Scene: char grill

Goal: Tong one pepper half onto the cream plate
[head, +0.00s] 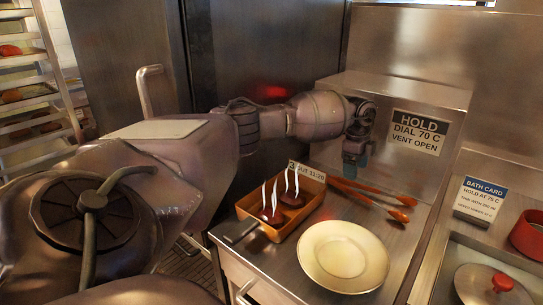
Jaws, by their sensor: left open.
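The cream plate (343,268) lies empty on the steel counter. Left of it is an orange-brown tray (279,233) with dark red pieces in it that look like the pepper halves (271,216); white wisps rise over them. Orange-red tongs (368,198) lie on the counter behind the plate, their two arms spread toward the right. My left gripper (355,170) points down above the counter, behind the tray and near the left end of the tongs. It is open and appears empty. My right gripper is out of view.
A steel box with a HOLD sign (418,132) stands behind the tongs. On the right are a bath card (479,198), a lid with a red knob (503,282) and a red pot (529,236). A rack (35,85) stands far left.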

